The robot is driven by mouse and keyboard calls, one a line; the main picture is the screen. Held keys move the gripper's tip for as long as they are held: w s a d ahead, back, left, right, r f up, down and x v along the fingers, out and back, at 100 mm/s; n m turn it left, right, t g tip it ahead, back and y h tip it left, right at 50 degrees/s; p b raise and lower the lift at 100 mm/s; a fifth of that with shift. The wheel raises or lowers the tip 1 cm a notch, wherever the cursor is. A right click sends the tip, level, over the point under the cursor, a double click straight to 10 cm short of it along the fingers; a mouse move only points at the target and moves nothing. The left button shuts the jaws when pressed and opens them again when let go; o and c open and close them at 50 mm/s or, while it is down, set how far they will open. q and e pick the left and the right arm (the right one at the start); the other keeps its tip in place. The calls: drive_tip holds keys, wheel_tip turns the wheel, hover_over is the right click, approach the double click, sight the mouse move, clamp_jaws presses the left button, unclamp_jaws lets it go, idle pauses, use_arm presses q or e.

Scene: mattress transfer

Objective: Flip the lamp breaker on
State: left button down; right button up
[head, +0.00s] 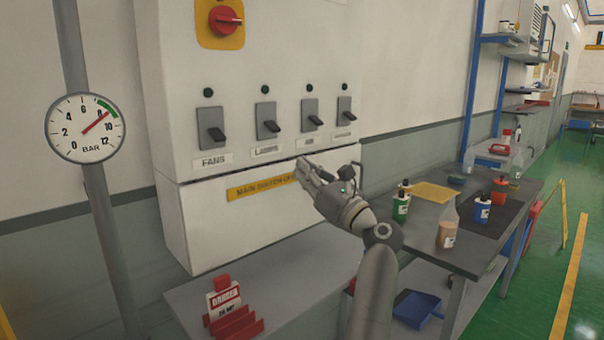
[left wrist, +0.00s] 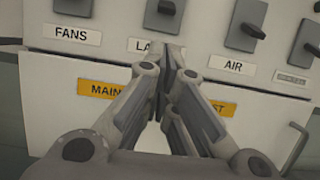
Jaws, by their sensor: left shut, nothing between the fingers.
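The lamps breaker (head: 266,121) is a grey plate with a black lever, second from left in the row on the white electrical cabinet (head: 270,60). Its lever points down, and the indicator above it is dark. In the left wrist view the breaker's lower part (left wrist: 162,14) shows at the top edge, and its label (left wrist: 138,45) is partly covered by my fingers. My left gripper (head: 303,170) is shut and empty, below the breaker row in front of the cabinet. In the left wrist view its fingertips (left wrist: 172,55) are together just below the lamps lever. My right gripper is not in view.
Fans (head: 211,126), air (head: 311,114) and another breaker (head: 344,110) flank it, levers down. A red rotary switch (head: 224,20) is above. A pressure gauge (head: 85,128) is at left. A table (head: 420,235) with bottles stands at right. A shelf (head: 300,262) lies below the cabinet.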

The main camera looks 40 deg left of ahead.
sight(273, 127)
use_arm(q)
drive_tip(key=shift+a, duration=0.1)
drive_tip(key=r+h+p, duration=0.1)
drive_tip(key=p, duration=0.1)
drive_tip(key=r+h+p, duration=0.1)
drive_tip(key=p, duration=0.2)
drive_tip(key=shift+s+d+r, duration=0.1)
drive_tip(key=shift+d+r, duration=0.25)
drive_tip(key=shift+d, duration=0.05)
drive_tip(key=shift+f, duration=0.1)
drive_tip(key=shift+a, duration=0.1)
drive_tip(key=shift+w+a+r+p, duration=0.2)
drive_tip(key=shift+a+p, duration=0.65)
drive_tip(key=shift+a, duration=0.75)
drive_tip(key=shift+w+a+r+p, duration=0.1)
drive_tip(key=shift+a+r+p, duration=0.2)
drive_tip(key=shift+a+p, duration=1)
drive_tip(key=shift+w+a+r+p, duration=0.1)
drive_tip(key=shift+a+r+p, duration=0.25)
drive_tip(key=shift+a, duration=1.6)
